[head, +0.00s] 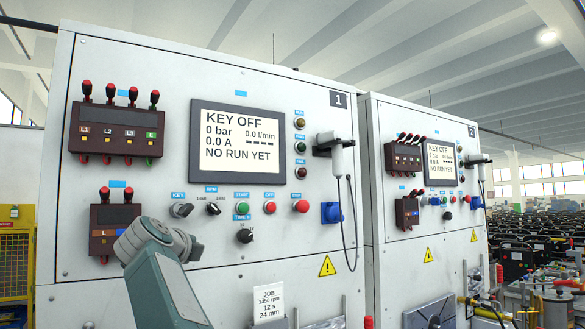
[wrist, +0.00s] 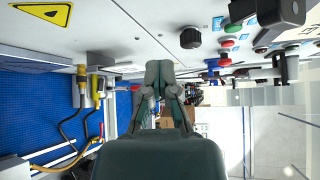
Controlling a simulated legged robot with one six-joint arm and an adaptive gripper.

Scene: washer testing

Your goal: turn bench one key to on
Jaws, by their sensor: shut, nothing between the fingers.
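Bench one (head: 60,200) is the nearer white cabinet, marked 1. Its key switch (head: 181,210) is a dark knob under a blue KEY label, left of the panel's lower row. The screen (head: 238,140) above reads KEY OFF and NO RUN YET. My grey-green arm stands in front of the panel, just below the key in the head view; the fingertips cannot be made out there. In the wrist view my gripper (wrist: 160,68) is shut and empty, with the panel along the top. I cannot tell which knob there is the key.
Beside the key sit the RPM knob (head: 213,209), a green start button (head: 243,208) and red buttons. A terminal block (head: 115,213) is close left of my arm. A job card (head: 268,305) is below. Bench two (head: 425,250) stands at the right.

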